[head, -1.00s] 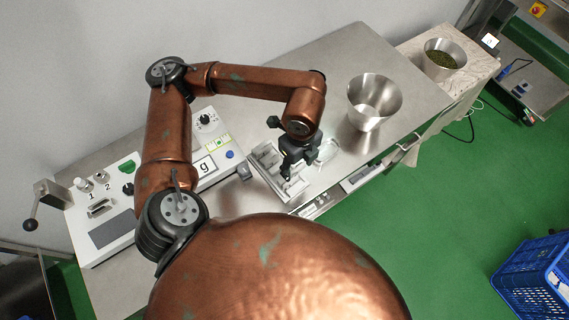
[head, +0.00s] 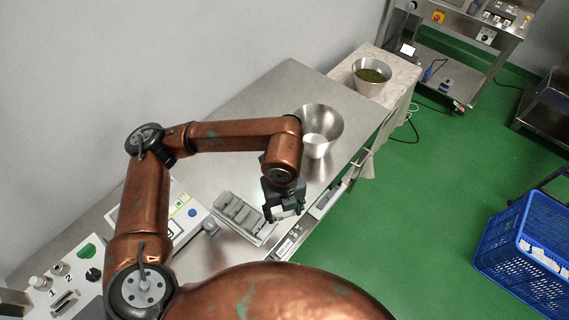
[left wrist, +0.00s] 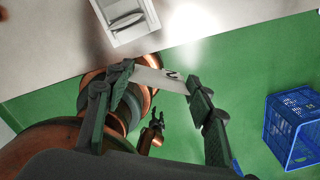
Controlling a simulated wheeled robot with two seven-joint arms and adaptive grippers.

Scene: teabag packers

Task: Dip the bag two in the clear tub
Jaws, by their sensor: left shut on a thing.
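My left gripper (head: 284,212) is shut on a white bag, bag two (left wrist: 162,79). The left wrist view shows the bag flat between the fingertips, with a dark 2 on it. In the head view the gripper is over the front edge of the steel table, right of a grey compartment rack (head: 237,213). I cannot make out the clear tub; the arm and gripper may hide it. My right gripper (left wrist: 157,120) shows small and low in the left wrist view, its fingers apart and empty.
A steel bowl (head: 328,119) stands behind the gripper on the table (head: 262,100). Another bowl (head: 371,78) holds green leaves on a side stand. Control panels (head: 70,272) sit at the left. A blue crate (head: 530,255) is on the green floor at the right.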

